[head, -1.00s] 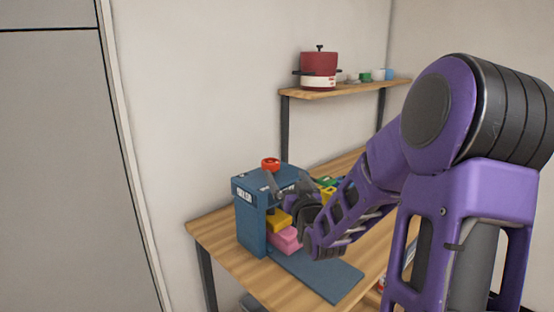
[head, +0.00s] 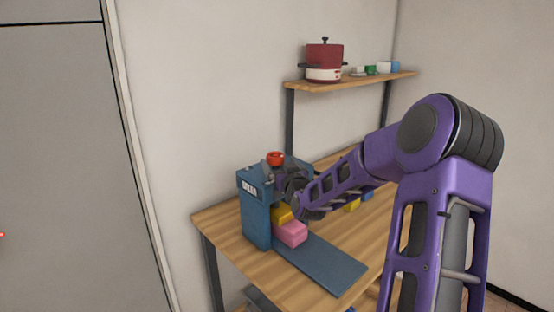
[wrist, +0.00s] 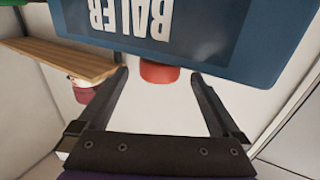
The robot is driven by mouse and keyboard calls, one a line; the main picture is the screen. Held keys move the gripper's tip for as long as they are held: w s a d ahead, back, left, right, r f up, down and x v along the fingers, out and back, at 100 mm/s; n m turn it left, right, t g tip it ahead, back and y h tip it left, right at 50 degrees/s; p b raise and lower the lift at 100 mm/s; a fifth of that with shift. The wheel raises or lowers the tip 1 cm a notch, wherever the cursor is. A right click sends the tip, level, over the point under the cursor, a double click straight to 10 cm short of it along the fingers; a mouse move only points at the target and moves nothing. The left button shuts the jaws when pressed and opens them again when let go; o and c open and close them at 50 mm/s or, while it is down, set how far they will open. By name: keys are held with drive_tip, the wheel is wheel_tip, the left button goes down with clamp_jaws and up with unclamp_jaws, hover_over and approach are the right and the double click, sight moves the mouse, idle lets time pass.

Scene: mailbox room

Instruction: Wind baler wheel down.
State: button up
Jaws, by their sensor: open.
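The blue baler (head: 256,215) stands on the wooden table, with a red wheel (head: 275,158) on its top. Yellow (head: 282,214) and pink (head: 290,233) blocks sit in its opening. My gripper (head: 279,178) is at the baler's top, close to the wheel; its fingers are partly hidden in the head view. In the wrist view my gripper (wrist: 160,85) is open with nothing held. The red wheel (wrist: 159,72) shows between the fingertips, partly hidden behind the baler's labelled panel (wrist: 180,25). I cannot tell whether a finger touches it.
A blue plate (head: 325,265) extends from the baler over the wooden table (head: 226,235). Small yellow and blue pieces lie behind my arm. A shelf (head: 345,82) on the wall holds a red pot (head: 324,62) and small items. The table's front left is clear.

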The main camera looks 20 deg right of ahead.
sight(278, 161)
drive_tip(key=shift+w+d, duration=0.1)
drive_tip(key=shift+w, duration=1.4)
drive_tip(key=shift+c, duration=0.2)
drive_tip(key=c, duration=1.3)
